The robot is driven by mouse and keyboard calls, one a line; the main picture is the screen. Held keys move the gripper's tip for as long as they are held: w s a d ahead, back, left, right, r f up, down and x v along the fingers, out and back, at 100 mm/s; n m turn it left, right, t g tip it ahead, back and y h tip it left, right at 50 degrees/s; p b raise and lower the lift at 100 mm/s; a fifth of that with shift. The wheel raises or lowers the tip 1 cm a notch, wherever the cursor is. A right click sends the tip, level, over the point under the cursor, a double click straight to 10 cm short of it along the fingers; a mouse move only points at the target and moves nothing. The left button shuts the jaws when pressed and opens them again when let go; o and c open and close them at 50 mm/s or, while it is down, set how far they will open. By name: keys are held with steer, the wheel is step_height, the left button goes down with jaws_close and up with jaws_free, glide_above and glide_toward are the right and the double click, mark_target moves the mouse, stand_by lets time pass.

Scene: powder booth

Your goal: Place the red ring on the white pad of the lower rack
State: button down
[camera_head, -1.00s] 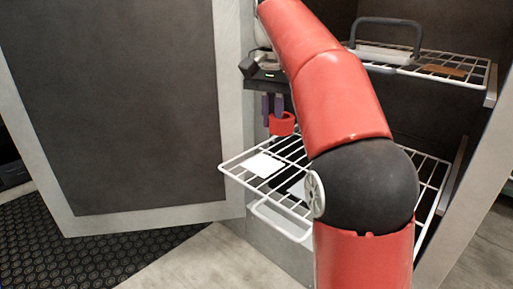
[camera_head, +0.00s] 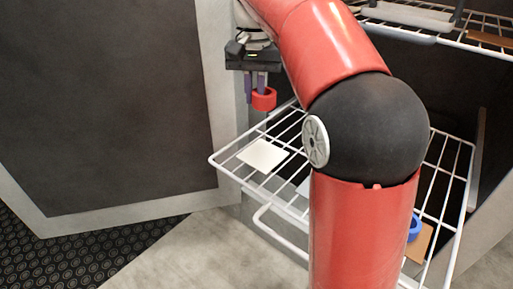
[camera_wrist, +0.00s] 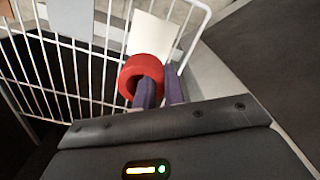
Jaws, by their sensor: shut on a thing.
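My gripper (camera_head: 256,84) is shut on the red ring (camera_head: 264,99), its purple fingers gripping the ring's wall. The ring hangs above the lower rack (camera_head: 222,163), near its back left side in the head view. The white pad (camera_head: 263,155) lies on the rack's left part, in front of and below the ring. In the wrist view my gripper (camera_wrist: 160,88) holds the ring (camera_wrist: 143,68), which overlaps the near end of the white pad (camera_wrist: 152,38). The ring appears apart from the rack. My arm hides the rack's middle in the head view.
A blue ring (camera_head: 414,228) and a brown pad (camera_head: 419,243) are at the lower rack's right. An upper rack (camera_head: 408,33) is above. An open door panel (camera_head: 110,100) stands close on the left. A grey pad (camera_wrist: 71,17) shows in the wrist view.

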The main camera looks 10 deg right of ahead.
mark_target(255, 153)
step_height(255, 153, down, 14)
steer(key=b, duration=0.3)
steer(key=shift+f, duration=0.1)
steer(key=c, duration=1.5)
jaws_free()
steer(key=shift+f, duration=0.15)
step_height(255, 153, up, 12)
steer(key=p, duration=0.3)
steer(key=shift+f, duration=0.1)
steer(key=shift+r, duration=0.25)
